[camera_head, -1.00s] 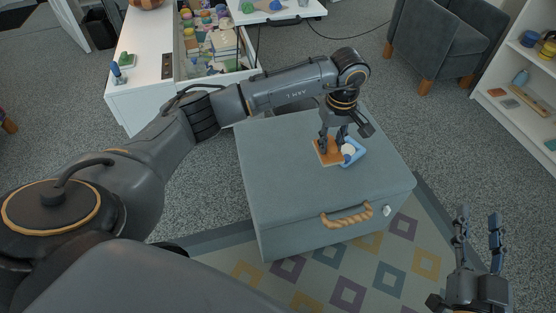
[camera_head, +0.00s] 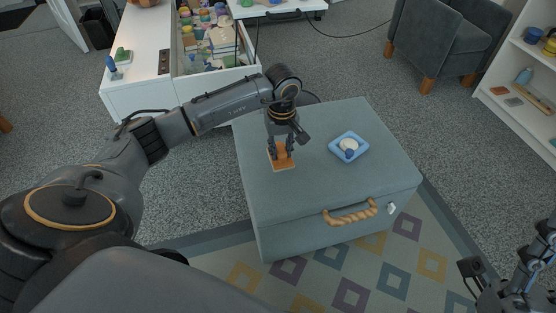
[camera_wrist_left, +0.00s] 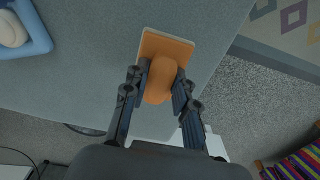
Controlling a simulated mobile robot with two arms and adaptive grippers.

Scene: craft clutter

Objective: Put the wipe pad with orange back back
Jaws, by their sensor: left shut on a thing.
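The wipe pad with orange back (camera_head: 283,162) is at the left part of the grey-blue chest's top (camera_head: 310,190). In the left wrist view the pad (camera_wrist_left: 174,45) is a flat plate with a pale edge and a raised orange grip. My left gripper (camera_head: 281,151) is shut on that grip, one finger on each side, as the wrist view also shows (camera_wrist_left: 160,88). Whether the pad touches the chest top I cannot tell. My right gripper (camera_head: 538,252) is at the lower right, away from the chest; its fingertips are hard to make out.
A blue tray (camera_head: 334,148) with a white round thing in it sits on the chest, right of the pad. A rope handle (camera_head: 350,213) is on the chest's front. An open drawer full of craft things (camera_head: 212,45) is behind. The chest top's front is clear.

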